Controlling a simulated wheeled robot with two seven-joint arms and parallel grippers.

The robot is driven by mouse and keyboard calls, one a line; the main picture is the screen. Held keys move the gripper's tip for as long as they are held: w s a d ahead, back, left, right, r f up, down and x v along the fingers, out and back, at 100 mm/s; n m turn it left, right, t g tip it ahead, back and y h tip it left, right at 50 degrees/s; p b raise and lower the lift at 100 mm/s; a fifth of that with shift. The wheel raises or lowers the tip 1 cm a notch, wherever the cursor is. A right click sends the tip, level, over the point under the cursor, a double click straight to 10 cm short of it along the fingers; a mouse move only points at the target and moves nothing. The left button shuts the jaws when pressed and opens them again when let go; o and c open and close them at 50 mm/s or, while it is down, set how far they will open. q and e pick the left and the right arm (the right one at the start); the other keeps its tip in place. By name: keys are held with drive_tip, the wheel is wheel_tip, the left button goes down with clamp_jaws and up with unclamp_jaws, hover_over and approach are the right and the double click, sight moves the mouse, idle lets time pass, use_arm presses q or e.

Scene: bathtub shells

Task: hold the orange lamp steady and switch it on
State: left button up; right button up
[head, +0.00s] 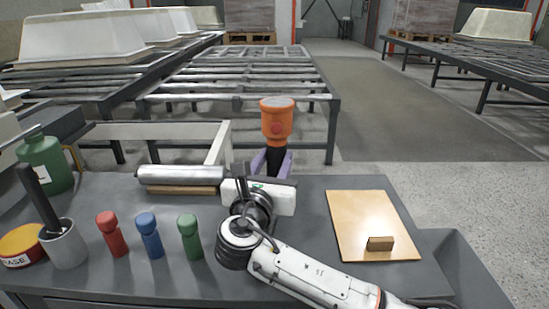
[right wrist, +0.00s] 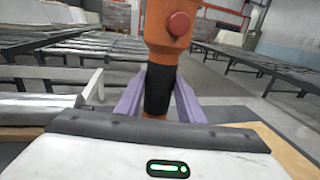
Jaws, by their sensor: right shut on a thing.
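The orange lamp (head: 277,119) is upright at the table's far edge, with a wide round head, a black grip below it and a round red button on the side facing me. It also shows in the right wrist view (right wrist: 166,52), with its red button (right wrist: 179,24) near the top. My right gripper (head: 271,163) has its purple fingers on either side of the black grip and is shut on it. The button stands clear above the fingers. The lamp's lower end is hidden behind my right wrist. My left gripper is not in view.
Red (head: 112,234), blue (head: 149,236) and green (head: 190,238) peg-shaped things stand at the table's front left. A metal roller (head: 180,175) lies behind them. A grey cup (head: 64,246) and a green bottle (head: 45,163) are farther left. A wooden board (head: 360,215) with a small block lies at right.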

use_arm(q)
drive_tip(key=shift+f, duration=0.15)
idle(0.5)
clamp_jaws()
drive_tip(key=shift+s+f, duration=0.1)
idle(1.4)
